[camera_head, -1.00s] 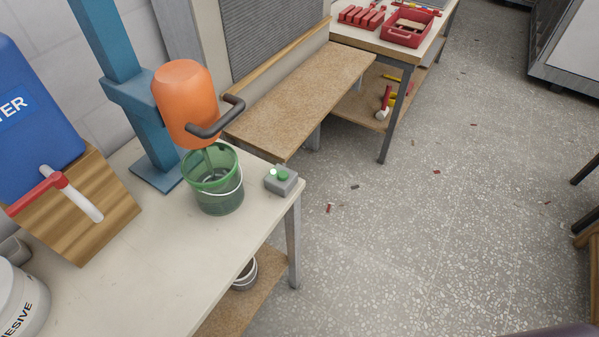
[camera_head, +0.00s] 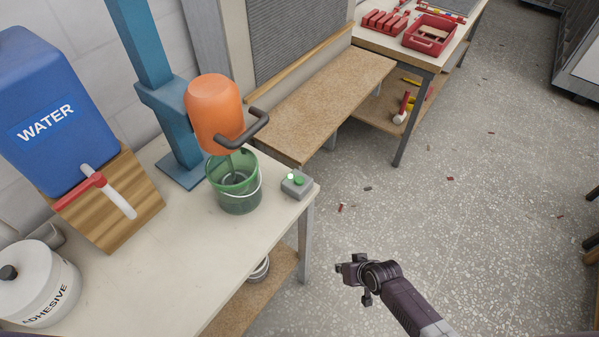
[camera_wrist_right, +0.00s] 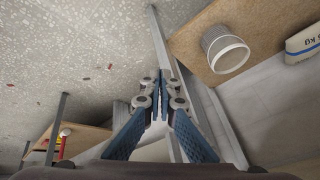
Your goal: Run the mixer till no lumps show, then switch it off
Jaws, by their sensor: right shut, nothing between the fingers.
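The mixer, with an orange body (camera_head: 212,110) on a blue stand (camera_head: 152,80), stands at the back of the table. Its shaft reaches down into a green see-through bucket (camera_head: 240,192). The bucket's contents are too small to judge for lumps. A grey switch box (camera_head: 297,184) with a green button (camera_head: 299,181) and a small pale light sits right of the bucket near the table edge. My right gripper (camera_head: 343,269) is over the floor, right of the table and apart from the switch box. In the right wrist view its fingers (camera_wrist_right: 160,88) are shut and empty. My left gripper is out of view.
A blue water container (camera_head: 50,110) on a wooden stand and a white adhesive tub (camera_head: 38,285) are on the left. A lower shelf holds a white bucket (camera_wrist_right: 226,52). A second table with a red tray (camera_head: 430,34) stands behind. The floor (camera_head: 450,200) right is open.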

